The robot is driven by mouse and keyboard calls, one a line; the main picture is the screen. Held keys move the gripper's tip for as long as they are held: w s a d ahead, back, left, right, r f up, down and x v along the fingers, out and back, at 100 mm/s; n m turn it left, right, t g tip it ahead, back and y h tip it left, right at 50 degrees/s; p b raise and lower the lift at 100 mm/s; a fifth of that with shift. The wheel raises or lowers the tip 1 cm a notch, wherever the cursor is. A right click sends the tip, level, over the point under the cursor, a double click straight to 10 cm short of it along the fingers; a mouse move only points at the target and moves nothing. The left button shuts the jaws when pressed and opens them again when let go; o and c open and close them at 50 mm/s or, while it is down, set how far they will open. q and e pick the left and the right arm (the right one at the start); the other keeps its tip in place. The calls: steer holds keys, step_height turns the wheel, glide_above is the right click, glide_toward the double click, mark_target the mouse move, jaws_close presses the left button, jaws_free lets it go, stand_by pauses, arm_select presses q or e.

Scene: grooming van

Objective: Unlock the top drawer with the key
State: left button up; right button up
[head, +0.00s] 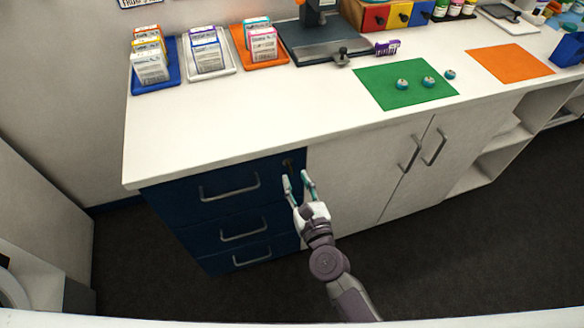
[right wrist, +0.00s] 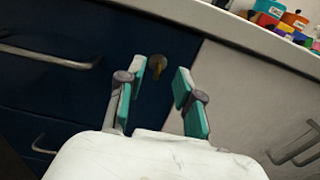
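The top drawer (head: 228,187) is the uppermost of three dark blue drawers and looks closed. A small brass-coloured key (right wrist: 157,66) sits at a dark round lock near the drawer's upper right corner. The lock (head: 287,163) also shows in the head view, small and dark. My right gripper (head: 296,178) is open, with its teal fingers pointing at the lock. In the right wrist view my right gripper (right wrist: 160,80) has its fingers to either side of the key, apart from it, with nothing between the pads. My left gripper is out of view.
A white counter (head: 220,125) overhangs the drawers. White cupboard doors (head: 370,170) with bar handles stand to the right. A green mat (head: 385,90) with several small round items and an orange mat (head: 505,62) lie on top. The dark floor in front is clear.

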mark_target(292, 171)
steer(key=shift+x, duration=1.85)
jaws_close()
